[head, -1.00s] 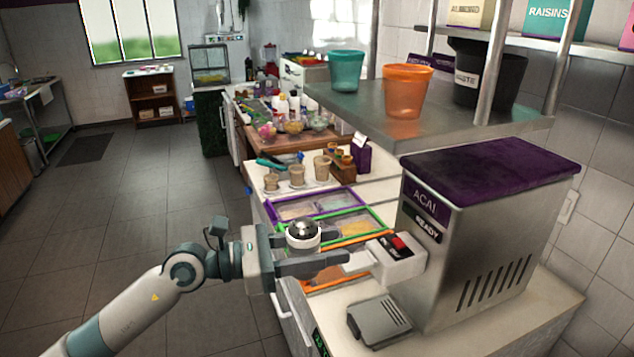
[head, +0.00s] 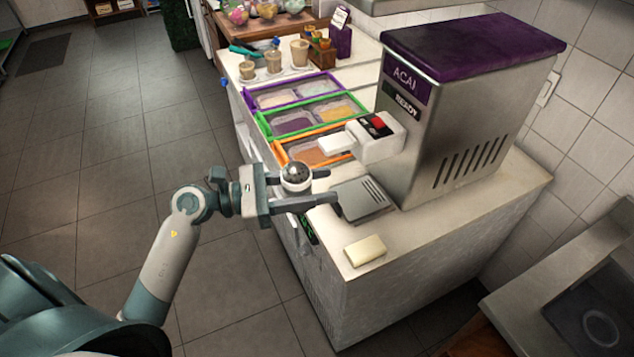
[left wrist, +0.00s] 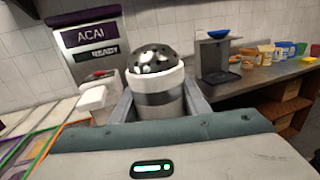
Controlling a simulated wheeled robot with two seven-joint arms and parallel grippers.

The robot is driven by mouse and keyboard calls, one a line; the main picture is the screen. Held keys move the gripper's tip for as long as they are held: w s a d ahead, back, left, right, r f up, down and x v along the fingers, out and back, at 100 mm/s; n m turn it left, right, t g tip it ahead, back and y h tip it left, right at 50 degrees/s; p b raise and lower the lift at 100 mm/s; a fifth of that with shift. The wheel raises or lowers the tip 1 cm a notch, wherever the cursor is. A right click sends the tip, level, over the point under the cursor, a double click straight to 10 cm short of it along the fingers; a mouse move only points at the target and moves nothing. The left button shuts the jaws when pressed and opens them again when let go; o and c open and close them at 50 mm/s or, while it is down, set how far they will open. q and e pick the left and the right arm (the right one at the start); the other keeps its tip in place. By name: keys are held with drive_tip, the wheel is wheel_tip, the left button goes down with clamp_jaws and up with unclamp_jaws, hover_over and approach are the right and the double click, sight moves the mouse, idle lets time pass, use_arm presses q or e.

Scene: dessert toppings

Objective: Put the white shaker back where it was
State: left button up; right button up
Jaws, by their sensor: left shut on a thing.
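The white shaker (head: 296,180) has a dark, domed, perforated top and a grey band. My left gripper (head: 300,190) is shut on it and holds it upright at the counter's left edge, near the acai machine's drip tray. In the left wrist view the shaker (left wrist: 157,88) stands between the two fingers, its dome up and its base hidden behind the gripper body. In the head view its lower part is hidden by a finger. My right gripper is not in view.
The acai machine (head: 460,110) stands on the counter, its grey drip tray (head: 362,199) in front. A pale block (head: 366,250) lies on the counter (head: 430,235). Topping bins in purple, green and orange frames (head: 298,147) lie behind the shaker. Cups (head: 274,62) stand farther back.

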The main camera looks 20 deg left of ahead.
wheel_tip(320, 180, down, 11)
drive_tip(key=b, duration=1)
drive_tip(key=shift+b, duration=0.4)
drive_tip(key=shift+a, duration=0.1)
